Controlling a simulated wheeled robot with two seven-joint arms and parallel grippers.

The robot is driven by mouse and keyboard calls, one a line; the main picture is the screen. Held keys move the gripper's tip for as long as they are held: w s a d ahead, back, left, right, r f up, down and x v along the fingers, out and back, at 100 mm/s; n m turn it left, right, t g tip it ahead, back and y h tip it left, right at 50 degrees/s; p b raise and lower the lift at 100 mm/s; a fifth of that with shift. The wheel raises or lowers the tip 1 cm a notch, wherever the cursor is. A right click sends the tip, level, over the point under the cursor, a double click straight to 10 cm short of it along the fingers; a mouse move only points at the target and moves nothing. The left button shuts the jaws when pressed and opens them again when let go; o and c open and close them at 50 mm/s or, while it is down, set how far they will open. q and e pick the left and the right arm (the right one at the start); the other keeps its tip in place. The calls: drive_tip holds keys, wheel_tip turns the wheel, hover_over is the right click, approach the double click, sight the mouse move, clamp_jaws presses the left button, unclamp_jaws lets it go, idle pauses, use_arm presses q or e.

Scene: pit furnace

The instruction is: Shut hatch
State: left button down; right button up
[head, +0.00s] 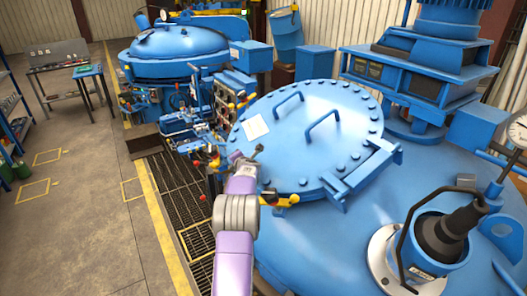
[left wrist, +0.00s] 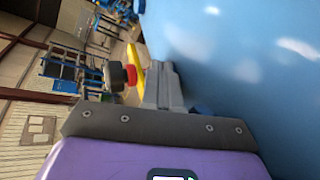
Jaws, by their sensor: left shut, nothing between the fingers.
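The hatch (head: 330,115) is a round blue lid with bolts around its rim and two bar handles on top. In the head view it lies over the large blue vessel (head: 310,235), with its hinge bracket (head: 365,172) at the lower right. I cannot tell whether a gap remains under its rim. My left gripper (head: 258,151) is at the lid's near left edge, and contact is unclear. In the left wrist view its grey fingers (left wrist: 164,85) are together and empty, beside a smooth blue surface (left wrist: 240,60). My right gripper is in neither view.
A yellow-ended clamp (head: 285,200) sits at the lid's lower rim. A yellow bar (left wrist: 140,68) and a black-and-red knob (left wrist: 120,76) are close to the fingers. A dark-topped cylinder with a handle (head: 450,235) stands at the right. Open floor (head: 85,210) lies left.

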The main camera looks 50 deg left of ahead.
use_arm(q)
drive_tip(key=shift+f, duration=0.2)
idle(0.3)
drive_tip(key=r+p, duration=0.1)
drive_tip(key=r, duration=0.1)
drive_tip(key=s+r+p, duration=0.1)
drive_tip(key=r+p, duration=0.1)
drive_tip(key=shift+s+a+r, duration=0.1)
drive_tip(key=shift+s+r, duration=0.1)
drive_tip(key=shift+r, duration=0.05)
drive_tip(key=s+r+p, duration=0.3)
drive_tip(key=s+r, duration=0.1)
drive_tip(key=r, duration=0.4)
drive_tip(key=shift+a+r, duration=0.3)
